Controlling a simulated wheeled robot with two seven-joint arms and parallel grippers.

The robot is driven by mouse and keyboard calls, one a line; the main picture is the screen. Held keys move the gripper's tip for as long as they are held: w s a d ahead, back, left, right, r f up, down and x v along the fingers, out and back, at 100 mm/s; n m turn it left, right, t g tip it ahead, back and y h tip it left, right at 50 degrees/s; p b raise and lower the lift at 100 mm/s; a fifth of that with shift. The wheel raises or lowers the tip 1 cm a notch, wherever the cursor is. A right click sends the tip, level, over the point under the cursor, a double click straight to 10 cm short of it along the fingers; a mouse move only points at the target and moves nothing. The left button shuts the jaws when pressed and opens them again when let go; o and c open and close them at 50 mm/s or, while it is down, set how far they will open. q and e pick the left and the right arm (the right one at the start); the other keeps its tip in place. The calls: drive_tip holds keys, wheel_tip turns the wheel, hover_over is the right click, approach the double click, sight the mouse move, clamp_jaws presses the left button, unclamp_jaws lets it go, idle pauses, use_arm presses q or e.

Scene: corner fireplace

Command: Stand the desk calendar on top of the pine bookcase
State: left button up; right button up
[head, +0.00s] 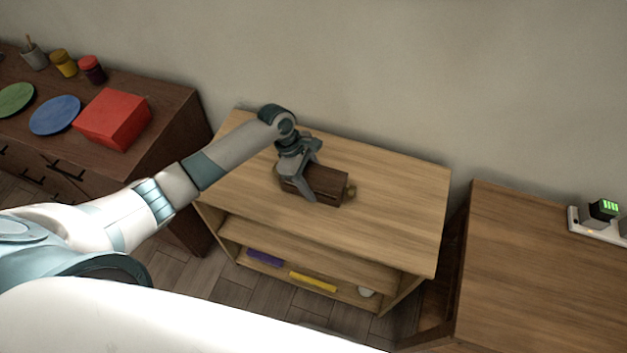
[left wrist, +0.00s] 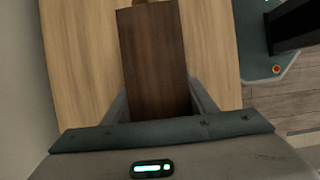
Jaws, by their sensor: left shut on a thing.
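The pine bookcase (head: 385,190) stands against the wall in the middle of the head view, its light wood top (left wrist: 85,75) also filling much of the left wrist view. The desk calendar (head: 324,186) looks like a dark brown wooden block with a brass-coloured knob at its right end. My left gripper (head: 307,184) is shut on it, with a finger across its near face. The calendar (left wrist: 153,60) lies between the fingers in the left wrist view. It is over the bookcase top, lengthwise; I cannot tell whether it touches the top. My right gripper is not in view.
The bookcase top is otherwise bare. Its shelves hold a purple thing (head: 265,258), a yellow thing (head: 313,281) and a white thing (head: 366,292). A dark cabinet (head: 170,125) with a red box (head: 113,118) stands left. A brown table (head: 540,260) stands right.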

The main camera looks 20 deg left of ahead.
use_arm(q)
drive_tip(key=o, duration=1.2)
drive_tip(key=b+v, duration=0.2)
drive_tip(key=v, duration=1)
